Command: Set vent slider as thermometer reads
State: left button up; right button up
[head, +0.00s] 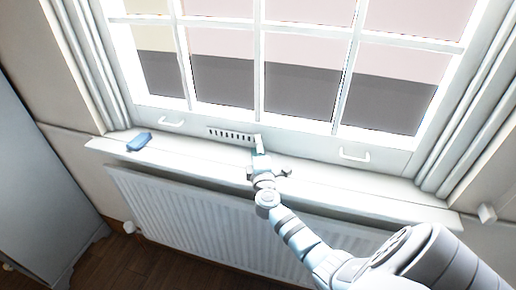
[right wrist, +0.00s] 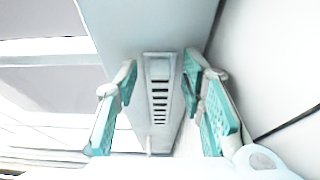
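The vent (head: 232,135) is a pale strip with a row of dark slots in the window's bottom rail, just above the sill. Its slots also show in the right wrist view (right wrist: 160,95), between my fingers. My right gripper (head: 259,148) is at the vent's right end in the head view. In the right wrist view the right gripper (right wrist: 163,108) has its two teal-padded fingers apart, with nothing held between them. I see no readable thermometer. My left gripper is not in view.
A small blue object (head: 139,141) lies at the left of the white sill (head: 330,187); I cannot tell what it is. White handles (head: 355,155) sit on the window's bottom rail. A white radiator (head: 185,205) stands below. The sill's right part is clear.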

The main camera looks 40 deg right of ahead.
grip_shut()
jog(key=shift+w+a+f+b, duration=0.2)
jog(key=shift+w+a+b, duration=0.3)
jog(key=shift+w+b, duration=0.15)
jog(key=shift+r, duration=0.15)
jog(key=shift+o, duration=0.4)
grip_release()
jog(key=shift+w+a, duration=0.15)
jog(key=shift+w, duration=0.05)
jog(key=v, duration=1.2)
jog(key=shift+s, duration=0.15)
